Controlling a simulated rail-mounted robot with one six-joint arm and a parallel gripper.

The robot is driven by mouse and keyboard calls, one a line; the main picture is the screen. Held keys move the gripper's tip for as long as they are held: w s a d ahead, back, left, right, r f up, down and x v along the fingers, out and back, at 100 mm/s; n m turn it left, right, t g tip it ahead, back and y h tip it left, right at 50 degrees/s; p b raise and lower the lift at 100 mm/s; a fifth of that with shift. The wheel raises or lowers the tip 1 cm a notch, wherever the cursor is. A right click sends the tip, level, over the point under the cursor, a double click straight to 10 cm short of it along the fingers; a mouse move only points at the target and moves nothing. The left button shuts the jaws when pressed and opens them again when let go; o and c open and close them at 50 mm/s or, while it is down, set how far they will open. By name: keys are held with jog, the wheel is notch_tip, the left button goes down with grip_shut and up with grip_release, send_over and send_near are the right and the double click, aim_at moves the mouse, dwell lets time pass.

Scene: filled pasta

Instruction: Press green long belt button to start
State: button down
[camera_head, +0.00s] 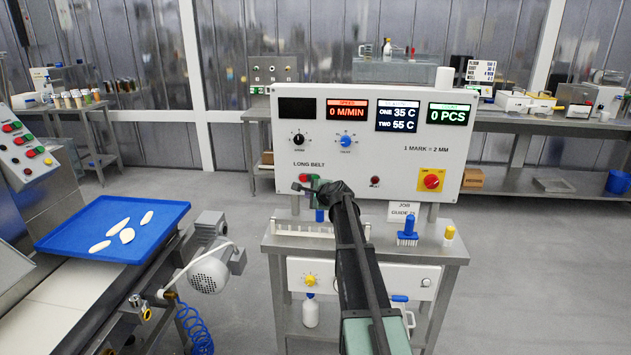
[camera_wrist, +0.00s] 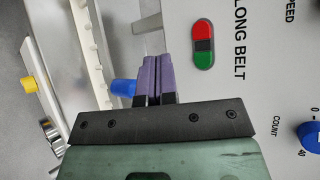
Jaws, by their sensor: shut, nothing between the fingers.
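The LONG BELT button pair on the white control panel shows in the wrist view with a red half (camera_wrist: 203,29) and a green half (camera_wrist: 203,60). In the head view the red part (camera_head: 304,177) shows just above my gripper (camera_head: 298,187), and the green part is largely hidden by it. My gripper (camera_wrist: 151,61) is shut and empty, its purple fingers together. In the wrist view the fingertips lie to the left of the green half, apart from it in the picture. Whether they touch the panel cannot be told.
The panel (camera_head: 385,155) also carries dials, displays reading 0 M/MIN and 0 PCS, and a red knob on yellow (camera_head: 432,181). A blue-handled brush (camera_head: 408,232) and a white rack (camera_head: 290,229) stand on the ledge below. A blue tray (camera_head: 75,243) with pasta pieces is at left.

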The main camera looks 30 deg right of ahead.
jog(key=w+d, duration=0.5)
jog(key=w, duration=0.1)
jog(key=shift+w, duration=0.35)
dwell(1.7)
jog(key=shift+w+d, duration=0.3)
jog(key=shift+w, duration=0.05)
jog(key=shift+w+d, duration=0.25)
jog(key=shift+w, duration=0.05)
dwell(0.7)
jog(key=shift+s+a, duration=0.5)
jog(key=shift+s, duration=0.15)
jog(key=s+a, duration=0.1)
jog(key=s, duration=0.1)
jog(key=s+a, duration=0.2)
dwell(0.6)
